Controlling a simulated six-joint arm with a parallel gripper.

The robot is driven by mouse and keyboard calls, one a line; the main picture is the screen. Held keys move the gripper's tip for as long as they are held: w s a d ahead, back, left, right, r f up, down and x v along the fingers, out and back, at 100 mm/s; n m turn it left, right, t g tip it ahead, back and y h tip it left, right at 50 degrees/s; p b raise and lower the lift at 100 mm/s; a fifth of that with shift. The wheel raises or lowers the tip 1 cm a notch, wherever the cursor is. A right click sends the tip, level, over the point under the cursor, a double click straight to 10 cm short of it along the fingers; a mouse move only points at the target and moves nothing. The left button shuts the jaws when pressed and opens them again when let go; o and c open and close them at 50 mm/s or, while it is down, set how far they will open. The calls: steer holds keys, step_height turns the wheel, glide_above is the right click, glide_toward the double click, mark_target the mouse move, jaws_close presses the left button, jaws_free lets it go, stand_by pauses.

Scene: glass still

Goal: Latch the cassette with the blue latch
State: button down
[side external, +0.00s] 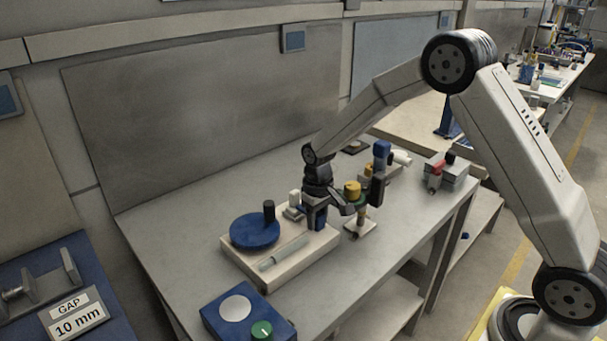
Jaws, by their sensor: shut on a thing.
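My gripper (317,222) points down at the back right part of a cream block (293,262). Its fingers are shut on a small dark blue piece, which looks like the blue latch (320,214), mostly hidden by the fingers. The cream block has a blue disc (254,232) with a black upright knob (268,210) and a clear tube-like piece lying along its front. A small pale part (294,200) stands just left of the gripper. I cannot tell which part is the cassette, or whether the latch is engaged.
A yellow-topped fixture (352,190) stands close right of my gripper, with a tall blue-topped post (382,155) behind it. A grey block with a red part (436,170) is farther right. A blue box with a green knob (262,331) is in front. The table's left side is clear.

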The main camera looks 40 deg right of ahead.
steer(key=shift+w+r, duration=0.1)
steer(key=shift+w, duration=0.2)
steer(key=c, duration=0.6)
jaws_free()
steer(key=shift+o, duration=0.2)
steer(key=shift+s, duration=0.1)
steer(key=shift+r, duration=3.85)
